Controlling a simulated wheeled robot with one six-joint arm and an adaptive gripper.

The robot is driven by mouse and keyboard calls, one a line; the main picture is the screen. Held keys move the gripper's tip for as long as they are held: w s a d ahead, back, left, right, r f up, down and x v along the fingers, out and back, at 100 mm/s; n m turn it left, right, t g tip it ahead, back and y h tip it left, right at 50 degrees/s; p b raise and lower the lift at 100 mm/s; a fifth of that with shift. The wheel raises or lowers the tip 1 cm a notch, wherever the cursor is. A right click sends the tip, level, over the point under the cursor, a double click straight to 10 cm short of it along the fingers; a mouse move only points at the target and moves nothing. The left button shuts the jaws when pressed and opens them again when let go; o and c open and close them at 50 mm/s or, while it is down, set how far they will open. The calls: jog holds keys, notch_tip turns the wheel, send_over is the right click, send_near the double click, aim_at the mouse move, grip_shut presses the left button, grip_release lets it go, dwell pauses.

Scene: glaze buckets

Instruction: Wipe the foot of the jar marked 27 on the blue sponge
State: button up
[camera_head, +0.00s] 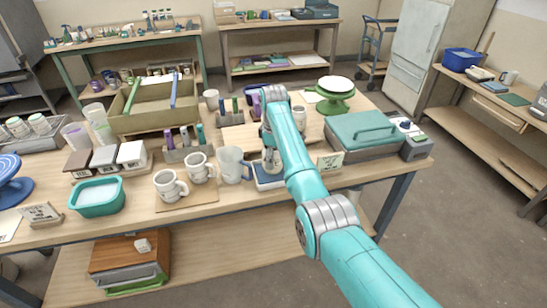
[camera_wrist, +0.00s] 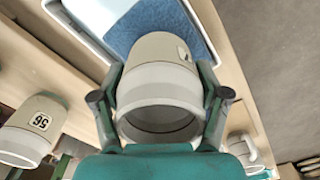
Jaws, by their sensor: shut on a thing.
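My gripper (camera_wrist: 160,92) is shut on a beige and pale grey jar (camera_wrist: 165,60), with one finger on either side. The jar's open rim faces the wrist camera and its foot points away. A dark mark shows at its side edge, but I cannot read a number. The blue sponge (camera_wrist: 155,25) lies in a white tray (camera_wrist: 82,25) beyond the jar's far end. I cannot tell whether the foot touches the sponge. In the head view my gripper (camera_head: 271,160) is low over the tray (camera_head: 268,184), and the arm mostly hides the jar.
In the head view a clear jug (camera_head: 232,165) and pale mugs (camera_head: 168,188) stand left of the tray. A small sign card (camera_head: 330,163) and a teal-lidded box (camera_head: 362,133) stand right.

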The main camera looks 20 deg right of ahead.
jog(key=shift+f, duration=0.55)
dwell(0.4)
jog(key=shift+d, duration=0.1)
jog(key=shift+d, duration=1.65)
jog(key=shift+a, duration=3.5)
jog(key=shift+d+r, duration=0.1)
jog(key=shift+d, duration=3.4)
jog(key=shift+a, duration=3.5)
jog(key=shift+r, duration=3.45)
